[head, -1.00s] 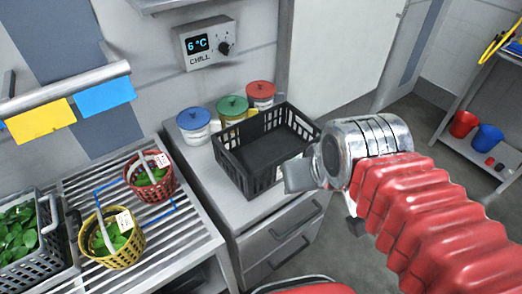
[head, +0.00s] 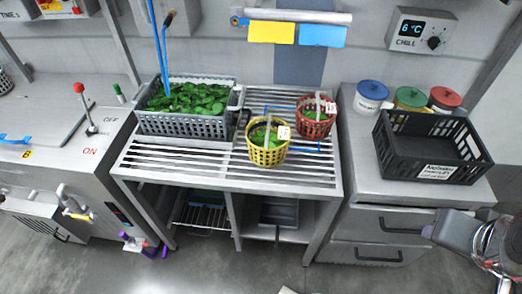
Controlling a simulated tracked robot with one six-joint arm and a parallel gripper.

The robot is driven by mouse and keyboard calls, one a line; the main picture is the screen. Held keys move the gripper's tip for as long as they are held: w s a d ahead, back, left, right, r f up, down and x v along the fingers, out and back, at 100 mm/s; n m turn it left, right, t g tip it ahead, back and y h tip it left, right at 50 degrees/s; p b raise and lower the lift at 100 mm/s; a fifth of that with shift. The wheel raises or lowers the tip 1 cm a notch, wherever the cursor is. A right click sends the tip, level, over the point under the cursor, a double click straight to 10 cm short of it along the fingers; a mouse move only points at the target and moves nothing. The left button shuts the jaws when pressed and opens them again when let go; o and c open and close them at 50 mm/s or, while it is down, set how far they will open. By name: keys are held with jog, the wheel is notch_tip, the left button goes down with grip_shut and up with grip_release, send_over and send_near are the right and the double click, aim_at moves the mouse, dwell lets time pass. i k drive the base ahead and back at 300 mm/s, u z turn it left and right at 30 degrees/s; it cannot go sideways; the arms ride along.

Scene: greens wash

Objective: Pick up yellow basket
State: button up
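The yellow basket (head: 267,157) stands upright on the slatted metal rack, with green leaves and a white tag inside its rim and a pale handle. A red basket (head: 314,127) with leaves and a tag stands just behind it to the right. My gripper (head: 432,232) is at the lower right edge, in front of the drawer unit and well apart from the yellow basket. Only part of it shows, and its fingers are not clear enough to tell whether they are open.
A grey crate of leaves (head: 232,124) stands left of the yellow basket on the slatted rack (head: 190,172). An empty black crate (head: 386,148) and several lidded jars sit on the right counter (head: 362,182). Open floor (head: 300,272) lies in front.

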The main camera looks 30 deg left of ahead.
aim_at(266, 148)
jog(key=u, duration=1.05)
jog(key=k, duration=0.75)
jog(key=u, duration=0.35)
jog(key=i, duration=1)
jog(key=z, duration=0.05)
